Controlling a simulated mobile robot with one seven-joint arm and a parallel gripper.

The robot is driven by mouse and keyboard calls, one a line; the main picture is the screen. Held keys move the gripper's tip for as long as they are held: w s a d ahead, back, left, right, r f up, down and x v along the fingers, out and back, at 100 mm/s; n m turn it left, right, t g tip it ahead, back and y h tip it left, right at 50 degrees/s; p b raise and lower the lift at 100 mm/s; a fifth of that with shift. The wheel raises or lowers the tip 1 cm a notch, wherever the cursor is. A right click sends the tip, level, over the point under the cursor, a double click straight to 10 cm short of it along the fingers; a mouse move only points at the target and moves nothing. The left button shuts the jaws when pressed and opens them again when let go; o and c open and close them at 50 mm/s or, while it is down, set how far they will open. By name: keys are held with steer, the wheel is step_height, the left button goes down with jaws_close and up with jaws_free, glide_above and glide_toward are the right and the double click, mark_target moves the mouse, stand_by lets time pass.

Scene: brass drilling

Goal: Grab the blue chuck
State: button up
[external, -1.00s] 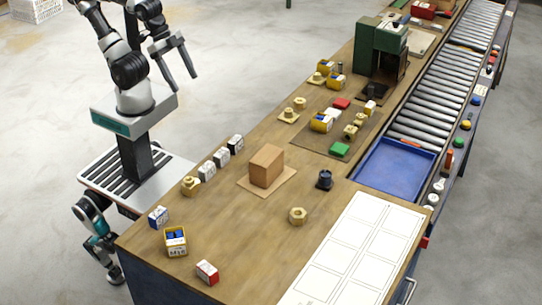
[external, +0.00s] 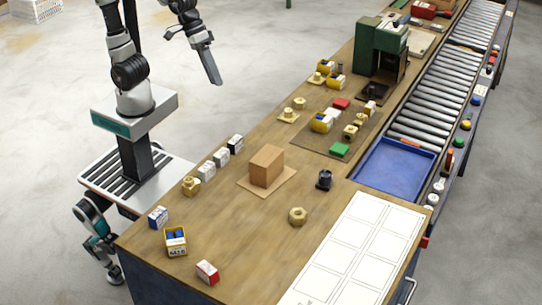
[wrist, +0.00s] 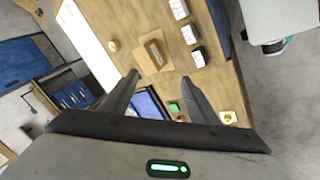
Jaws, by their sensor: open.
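A small dark blue, nearly black chuck (external: 324,180) stands upright on the wooden bench, right of the brown block and left of the blue tray. I cannot make it out in the wrist view, where the left finger may cover it. My gripper (external: 193,58) is in the air at the upper left, beyond the bench's left edge and well away from the chuck. In the wrist view my gripper (wrist: 160,76) has its fingers spread with nothing held between them.
The brown block (external: 266,166) stands on a wooden plate between the white boxes (external: 221,157) and the chuck. A brass nut (external: 297,215) lies in front of the chuck. The blue tray (external: 385,185) and a roller conveyor (external: 428,108) are at the right. Bench space around the chuck is mostly clear.

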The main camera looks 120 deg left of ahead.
steer(key=w+a+f+n, duration=0.2)
steer(key=w+n, duration=0.6)
steer(key=w, duration=0.3)
steer(key=n+b, duration=0.1)
steer(key=n, duration=1.4)
glide_toward(326, 174)
steer(key=w+f, duration=0.1)
steer(key=w+d+f+b, duration=0.1)
steer(key=shift+w+d+f, duration=0.2)
steer(key=shift+f, duration=0.1)
steer(key=shift+b+x, duration=0.3)
steer(key=shift+x, duration=2.6)
steer(key=shift+d+r, duration=0.15)
jaws_close()
